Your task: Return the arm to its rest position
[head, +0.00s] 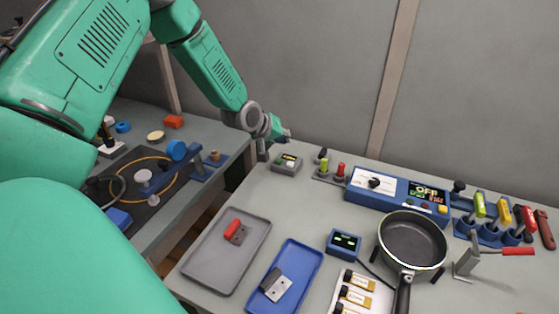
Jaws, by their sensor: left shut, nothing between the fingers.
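My green left arm reaches in from the left, across the upper left of the head view. Its gripper (284,136) is small in the picture, shut and empty. My right gripper is not in view.
On the table are a grey tray (200,276) with a red-handled part, a blue tray (308,262) with a metal part, a black pan (412,242), and a blue control panel (398,194) reading OFF. Several coloured-handled tools stand at right. A second bench (150,232) is at left.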

